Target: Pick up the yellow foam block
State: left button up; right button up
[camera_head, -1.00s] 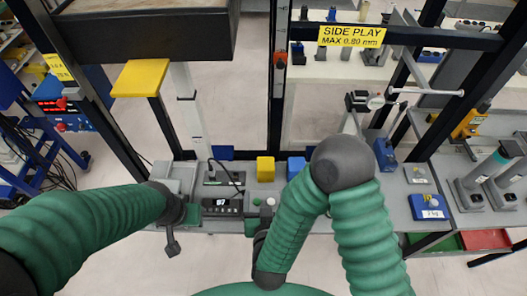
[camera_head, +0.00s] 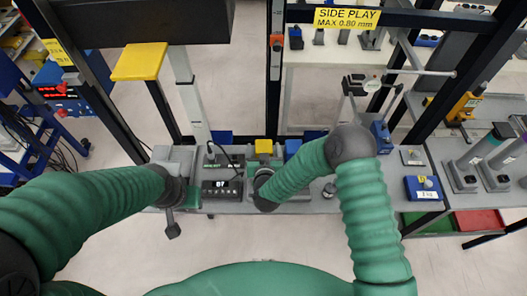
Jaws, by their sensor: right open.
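The yellow foam block (camera_head: 263,146) stands on the grey bench, near its back edge below the dark upright post. Its lower front is hidden by my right gripper (camera_head: 263,172), which is in front of it on the near side. The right gripper is open, its fingers partly hidden by my own wrist; I cannot tell whether it touches the block. My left gripper (camera_head: 173,230) is at the front left edge of the bench, well away from the block. Its fingers are too small and dark to tell open from shut.
A blue block (camera_head: 293,147) is right of the yellow one, and another blue piece (camera_head: 222,137) is to the left. A display unit (camera_head: 222,188) with a cable is left of the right gripper. The dark frame post (camera_head: 275,70) rises behind. A blue weight box (camera_head: 424,188) is right.

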jog(key=c, duration=1.5)
jog(key=shift+o, duration=0.2)
jog(key=shift+r, duration=0.15)
